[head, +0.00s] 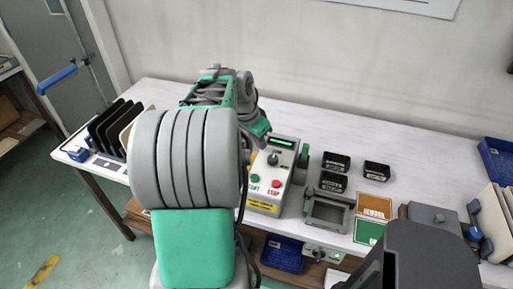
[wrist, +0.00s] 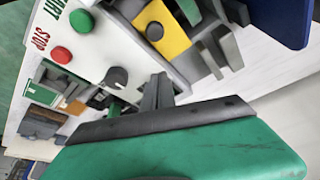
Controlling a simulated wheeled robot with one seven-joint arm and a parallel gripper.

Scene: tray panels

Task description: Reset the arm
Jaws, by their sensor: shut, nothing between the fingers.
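My arm rises through the middle of the head view and hides part of the table behind it. The green hand of my gripper (head: 264,136) shows beyond the arm, close to the upper part of the control box (head: 281,168). In the wrist view my gripper's grey fingers (wrist: 158,84) are together with nothing between them. The control box (wrist: 97,50) lies beyond them, with a dark knob (wrist: 115,77), a red button (wrist: 61,54) and a green button (wrist: 82,20). I cannot tell the exact gap between the fingers and the box.
Several black blocks (head: 335,162) stand right of the box, near a grey frame (head: 327,211). A grey box (head: 434,219) sits further right. Dark upright panels (head: 106,126) stand at the left. Blue bins (head: 283,254) are below the table and at the right edge (head: 497,158). The back of the table (head: 330,135) is clear.

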